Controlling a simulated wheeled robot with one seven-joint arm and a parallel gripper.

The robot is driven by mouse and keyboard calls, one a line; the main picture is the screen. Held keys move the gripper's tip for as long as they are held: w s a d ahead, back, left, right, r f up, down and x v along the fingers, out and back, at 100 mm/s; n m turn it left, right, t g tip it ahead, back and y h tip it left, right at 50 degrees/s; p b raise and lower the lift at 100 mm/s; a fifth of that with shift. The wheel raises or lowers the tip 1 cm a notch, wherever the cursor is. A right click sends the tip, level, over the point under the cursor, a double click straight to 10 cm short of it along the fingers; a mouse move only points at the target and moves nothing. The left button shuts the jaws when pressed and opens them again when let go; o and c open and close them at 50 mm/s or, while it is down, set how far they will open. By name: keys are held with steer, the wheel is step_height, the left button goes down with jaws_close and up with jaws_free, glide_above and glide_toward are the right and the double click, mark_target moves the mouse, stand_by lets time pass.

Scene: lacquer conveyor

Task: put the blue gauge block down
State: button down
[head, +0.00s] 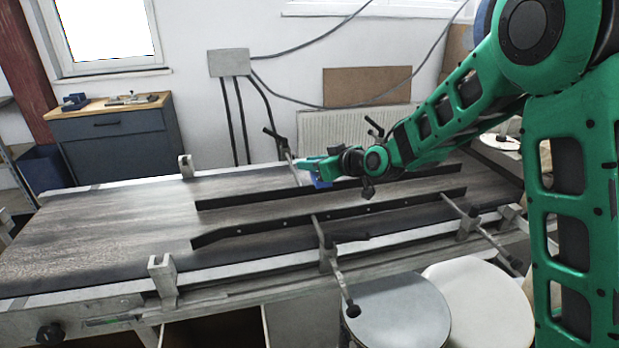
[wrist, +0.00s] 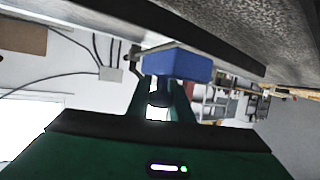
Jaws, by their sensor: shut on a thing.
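The blue gauge block (head: 321,183) is at the end of my outstretched arm, over the far part of the conveyor (head: 100,225). My gripper (head: 312,168) is shut on it. In the wrist view the block (wrist: 178,65) sits between the tips of my fingers (wrist: 170,92), and the picture is upside down. The dark belt (wrist: 270,30) and a guide rail (wrist: 200,38) lie close to the block there. I cannot tell whether the block touches the belt or rail.
Two dark guide rails run along the belt, the far one (head: 400,185) near my gripper and the near one (head: 285,222) in front. A clamp rod (head: 282,150) stands just left of my gripper. The left part of the belt is clear. Round stools (head: 390,312) stand in front.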

steer(key=shift+f, duration=1.95)
steer(key=shift+f, duration=0.4)
